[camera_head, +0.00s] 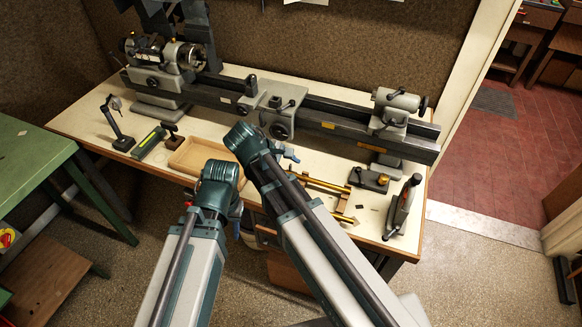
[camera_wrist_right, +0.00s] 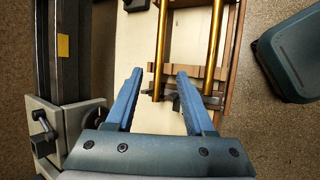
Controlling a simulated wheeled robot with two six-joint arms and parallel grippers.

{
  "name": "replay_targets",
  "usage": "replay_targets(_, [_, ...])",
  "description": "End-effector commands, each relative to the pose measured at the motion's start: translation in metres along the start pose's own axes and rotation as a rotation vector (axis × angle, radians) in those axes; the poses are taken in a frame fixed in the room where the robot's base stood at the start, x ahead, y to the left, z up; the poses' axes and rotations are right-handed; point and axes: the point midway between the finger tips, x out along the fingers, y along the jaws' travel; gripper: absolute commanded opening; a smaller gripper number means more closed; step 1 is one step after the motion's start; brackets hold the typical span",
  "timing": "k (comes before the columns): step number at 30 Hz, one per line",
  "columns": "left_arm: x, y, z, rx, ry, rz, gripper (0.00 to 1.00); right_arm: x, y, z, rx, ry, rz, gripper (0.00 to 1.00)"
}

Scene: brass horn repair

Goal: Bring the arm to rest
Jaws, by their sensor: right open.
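My right arm reaches over the bench in the head view, and its gripper (camera_head: 290,154) shows only in part beside the wrist. In the right wrist view the two blue fingers of my right gripper (camera_wrist_right: 157,100) are apart with nothing held between them. Beyond them lie two parallel brass tubes (camera_wrist_right: 213,42) on a brown wooden holder; these tubes (camera_head: 326,186) lie on the bench in the head view. My left arm (camera_head: 220,180) ends at the bench's front edge. Its fingers are mostly hidden behind its own links.
A grey lathe (camera_head: 310,103) runs along the back of the pale bench (camera_head: 75,120). A wooden tray (camera_head: 190,158), a green-topped box (camera_head: 148,142) and a dial stand (camera_head: 117,130) are at left. A hand plane-like tool (camera_head: 403,207) stands at the right edge. A green table (camera_head: 30,160) is far left.

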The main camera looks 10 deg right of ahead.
Motion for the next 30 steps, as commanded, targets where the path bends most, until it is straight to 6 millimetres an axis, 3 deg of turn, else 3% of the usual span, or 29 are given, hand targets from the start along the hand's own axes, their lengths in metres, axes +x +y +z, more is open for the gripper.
replay_targets(3, [-0.013,-0.001,0.001,0.0,0.0,0.0,0.39,-0.011,0.007,0.004,0.001,-0.001,0.0,0.54])
replay_targets(16, [-0.013,-0.001,0.001,0.001,0.0,0.0,0.39,-0.007,0.004,0.008,0.024,0.005,-0.018,0.54])
replay_targets(24, [-0.013,-0.001,0.001,0.0,0.0,0.0,0.39,0.021,-0.028,0.042,0.376,0.096,-0.275,0.54])
replay_targets(30, [-0.013,-0.001,0.001,0.0,0.0,0.0,0.39,0.028,-0.046,0.055,0.62,0.14,-0.45,0.54])
